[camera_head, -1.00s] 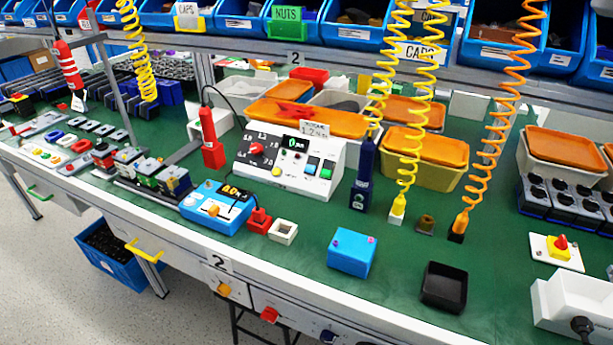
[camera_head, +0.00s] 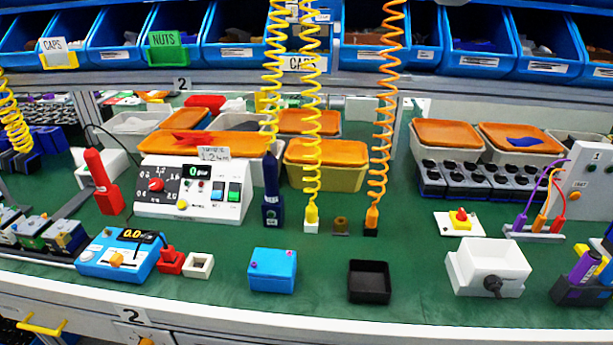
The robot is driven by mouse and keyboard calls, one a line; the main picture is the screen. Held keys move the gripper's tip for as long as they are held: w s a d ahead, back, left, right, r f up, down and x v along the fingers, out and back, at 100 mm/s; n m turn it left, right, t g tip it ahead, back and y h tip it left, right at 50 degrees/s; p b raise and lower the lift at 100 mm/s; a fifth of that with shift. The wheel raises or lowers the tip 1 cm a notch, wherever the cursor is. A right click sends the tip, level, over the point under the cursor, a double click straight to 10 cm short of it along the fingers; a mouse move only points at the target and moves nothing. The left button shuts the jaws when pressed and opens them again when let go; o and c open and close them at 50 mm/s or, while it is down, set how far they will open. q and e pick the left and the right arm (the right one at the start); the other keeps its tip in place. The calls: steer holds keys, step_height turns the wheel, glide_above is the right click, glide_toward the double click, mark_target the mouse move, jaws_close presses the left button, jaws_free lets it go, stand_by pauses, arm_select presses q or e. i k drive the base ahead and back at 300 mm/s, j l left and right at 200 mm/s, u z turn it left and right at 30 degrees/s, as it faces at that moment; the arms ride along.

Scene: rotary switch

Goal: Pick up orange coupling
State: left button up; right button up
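The orange coupling (camera_head: 373,215) hangs at the lower end of an orange coiled hose (camera_head: 383,120). It stands upright with its tip in or on a small black base (camera_head: 371,229) on the green bench top. To its left, a yellow coupling (camera_head: 312,214) on a yellow coiled hose stands in a white base. A small brass-coloured fitting (camera_head: 340,224) on a dark base is between the two couplings. A dark blue tool (camera_head: 271,190) stands further left. Neither of my grippers shows in the view.
A black tray (camera_head: 369,301) and a blue box (camera_head: 272,270) stand in front, towards the bench edge. A white box (camera_head: 489,290) and yellow-red rotary switch (camera_head: 461,220) stand to the right. Bins with orange lids (camera_head: 326,152) stand behind. Green bench (camera_head: 410,250) is clear right of the coupling.

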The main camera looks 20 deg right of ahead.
mark_target(373, 213)
steer(key=z, duration=1.2)
